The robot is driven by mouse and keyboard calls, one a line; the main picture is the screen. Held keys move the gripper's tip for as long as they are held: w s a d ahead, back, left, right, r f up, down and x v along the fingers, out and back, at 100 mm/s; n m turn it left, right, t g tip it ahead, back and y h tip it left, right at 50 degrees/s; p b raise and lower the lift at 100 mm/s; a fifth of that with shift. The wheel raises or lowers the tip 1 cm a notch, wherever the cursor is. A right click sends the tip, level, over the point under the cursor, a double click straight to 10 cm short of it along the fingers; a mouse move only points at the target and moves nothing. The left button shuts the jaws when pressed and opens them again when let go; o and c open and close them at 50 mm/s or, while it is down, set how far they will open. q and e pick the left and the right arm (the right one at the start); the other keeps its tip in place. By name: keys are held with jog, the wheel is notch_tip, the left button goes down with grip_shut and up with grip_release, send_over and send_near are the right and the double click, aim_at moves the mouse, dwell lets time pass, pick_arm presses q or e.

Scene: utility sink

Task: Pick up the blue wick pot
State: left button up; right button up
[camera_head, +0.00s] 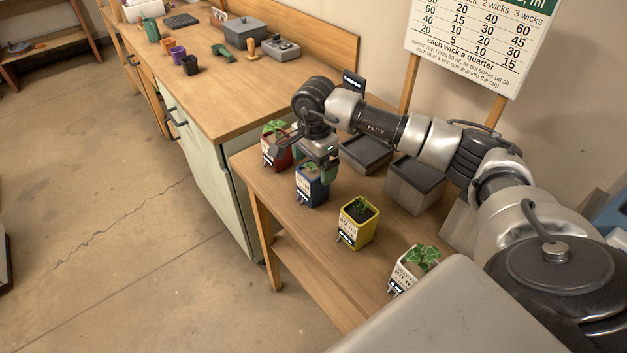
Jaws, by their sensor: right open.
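The blue wick pot (311,190) stands on the small wooden bench, with a white label on its front. Its top is partly hidden by my right gripper (305,161). My right gripper is open and points down over the blue pot, with its fingers close to the rim. I cannot tell whether a finger touches the pot. A red pot (272,160) with a green seedling stands just left of the blue pot. My left gripper is not in view.
A yellow pot (356,226) and a white pot (412,266) stand nearer on the same bench (318,243). Grey boxes (414,185) stand behind the pots, under my right arm. A longer counter (225,92) holds small pots and a grey bin.

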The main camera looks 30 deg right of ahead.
jog(key=f, duration=0.1)
jog(key=f+p, duration=0.1)
jog(key=f, duration=0.1)
jog(key=shift+s+a+f, duration=0.15)
jog(key=shift+s+a, duration=0.1)
jog(key=shift+a, duration=0.15)
jog(key=shift+w+d+f, duration=0.1)
jog(key=shift+d+f, duration=0.05)
jog(key=shift+f, duration=0.4)
jog(key=shift+r, duration=0.1)
jog(key=c, duration=1.1)
